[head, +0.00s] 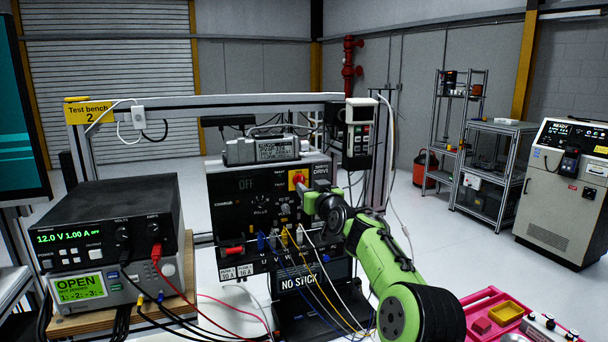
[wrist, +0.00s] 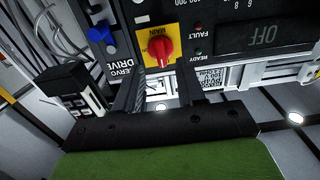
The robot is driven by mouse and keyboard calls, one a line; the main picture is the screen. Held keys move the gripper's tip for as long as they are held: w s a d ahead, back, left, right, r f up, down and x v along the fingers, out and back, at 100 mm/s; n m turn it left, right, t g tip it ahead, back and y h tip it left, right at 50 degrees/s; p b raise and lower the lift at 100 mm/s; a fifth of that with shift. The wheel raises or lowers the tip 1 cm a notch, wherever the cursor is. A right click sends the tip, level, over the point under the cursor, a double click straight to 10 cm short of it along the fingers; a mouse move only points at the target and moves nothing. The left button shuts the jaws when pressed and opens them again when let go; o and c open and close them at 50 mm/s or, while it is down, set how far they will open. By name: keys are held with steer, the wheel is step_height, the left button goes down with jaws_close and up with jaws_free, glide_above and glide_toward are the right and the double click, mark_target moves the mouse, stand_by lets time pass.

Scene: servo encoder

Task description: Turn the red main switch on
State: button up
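The red main switch (head: 297,177) sits on a yellow plate at the upper right of the black servo drive panel (head: 225,205). In the wrist view the red knob (wrist: 158,46) shows in full, with "MAIN" lettered on its plate. My gripper (head: 305,190) is in front of the panel, just below and right of the switch in the head view. In the wrist view my gripper (wrist: 160,72) is open, its two dark fingers apart with nothing between them. The fingertips are close to the knob but do not visibly grip it. The panel display (head: 247,183) reads OFF.
Coloured cables (head: 300,262) hang from sockets below the switch. A handheld meter (head: 358,135) hangs at the right of the frame. A power supply (head: 110,225) stands at left. A pink tray (head: 492,312) lies at lower right. A blue knob (wrist: 100,34) is near the switch.

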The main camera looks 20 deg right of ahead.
mark_target(302, 182)
steer(key=w+p, duration=0.1)
steer(key=w, duration=0.1)
steer(key=w+p, duration=0.1)
steer(key=shift+w+a+r+p, duration=0.1)
steer(key=shift+w+r+p, duration=0.25)
steer(key=shift+w, duration=0.05)
steer(key=shift+w+f, duration=0.2)
steer(key=shift+w, duration=0.15)
steer(key=shift+c, duration=0.4)
jaws_close()
